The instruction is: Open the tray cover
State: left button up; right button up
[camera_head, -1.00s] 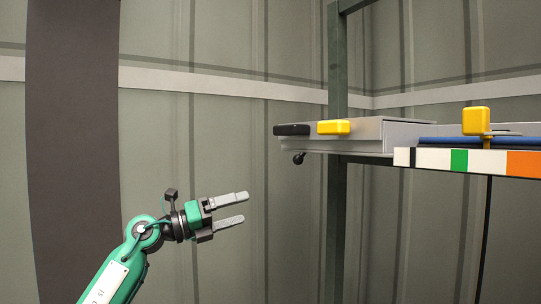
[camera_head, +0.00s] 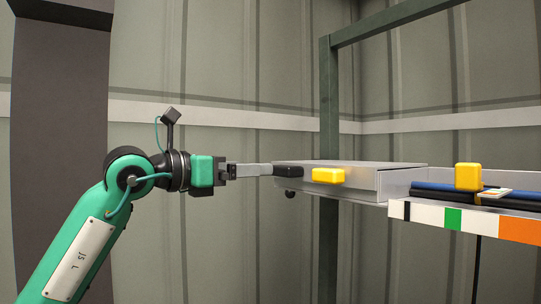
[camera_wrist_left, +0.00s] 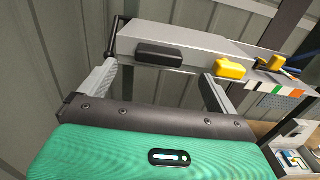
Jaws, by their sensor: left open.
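The tray cover (camera_head: 345,177) is a flat grey lid on a shelf-like tray at the right of the head view, and it looks closed. A black handle (camera_head: 288,171) sits on its left front edge and also shows in the left wrist view (camera_wrist_left: 160,54). A yellow block (camera_head: 328,175) is on the same front face, right of the handle. My left gripper (camera_head: 270,169) is open, its fingertips close to the handle. In the wrist view the handle lies ahead, between the two spread fingers; I cannot tell whether they touch it. My right gripper is not in view.
A black knob (camera_head: 290,194) hangs below the cover's front edge. A striped strip (camera_head: 465,219) fronts the open tray at right, with a second yellow block (camera_head: 468,177) and blue and black items. A green frame post (camera_head: 329,130) stands behind.

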aim_at(276, 167)
pick_arm(q)
jog(key=p+x, duration=0.2)
jog(key=x, duration=0.4)
jog(key=shift+w+d+p, duration=0.25)
jog(key=shift+p, duration=0.15)
